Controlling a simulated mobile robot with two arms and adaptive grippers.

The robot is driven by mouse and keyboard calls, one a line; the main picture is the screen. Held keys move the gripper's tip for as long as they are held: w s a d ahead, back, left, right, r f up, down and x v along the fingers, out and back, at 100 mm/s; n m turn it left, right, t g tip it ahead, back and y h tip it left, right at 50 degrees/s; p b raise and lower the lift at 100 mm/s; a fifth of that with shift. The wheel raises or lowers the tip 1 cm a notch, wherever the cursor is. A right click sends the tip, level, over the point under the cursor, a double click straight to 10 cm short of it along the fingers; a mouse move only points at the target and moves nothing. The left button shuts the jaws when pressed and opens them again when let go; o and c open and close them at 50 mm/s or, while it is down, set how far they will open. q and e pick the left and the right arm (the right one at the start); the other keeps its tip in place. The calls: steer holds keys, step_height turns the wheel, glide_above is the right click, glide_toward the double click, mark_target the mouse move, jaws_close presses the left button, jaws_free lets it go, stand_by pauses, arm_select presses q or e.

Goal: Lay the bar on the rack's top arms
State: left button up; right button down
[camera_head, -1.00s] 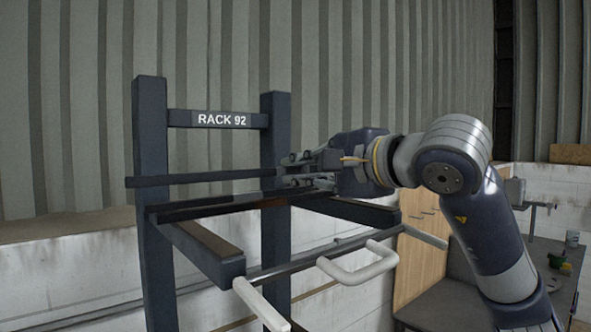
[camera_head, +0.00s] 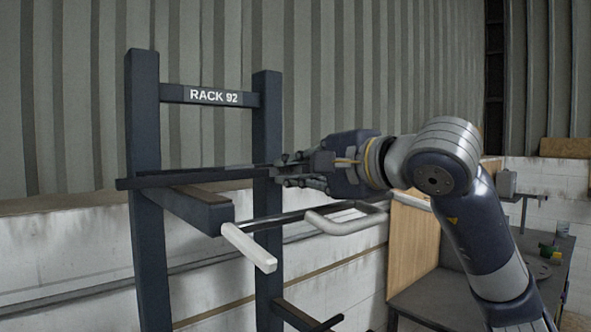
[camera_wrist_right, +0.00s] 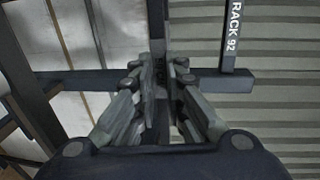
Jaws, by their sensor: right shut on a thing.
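The bar (camera_head: 150,182) is long, thin and dark. My right gripper (camera_head: 280,174) is shut on its right part and holds it roughly level, across the front of the rack's left post (camera_head: 145,110). The bar's left end sticks out past that post. The left top arm (camera_head: 190,208) juts forward just under the bar; I cannot tell whether they touch. The right top arm is hidden behind my gripper. In the right wrist view the bar (camera_wrist_right: 157,25) runs up between the fingers (camera_wrist_right: 156,75). My left gripper is not in view.
The rack's sign (camera_head: 213,97) joins its two posts. A wooden panel (camera_head: 410,250) and a dark table (camera_head: 435,298) stand to the right. Above the bar is free.

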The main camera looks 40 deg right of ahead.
steer(key=shift+r, duration=0.1)
steer(key=shift+f, duration=0.25)
steer(key=c, duration=1.6)
jaws_free()
arm_select(q)
steer(key=shift+s+a+f, duration=0.2)
steer(key=shift+s+f, duration=0.1)
steer(key=shift+s, duration=0.15)
arm_select(e)
steer(key=shift+o, duration=0.2)
steer(key=s+r, duration=0.1)
steer(key=s, duration=1.1)
steer(key=shift+d+r, duration=0.2)
steer(key=shift+d, duration=0.15)
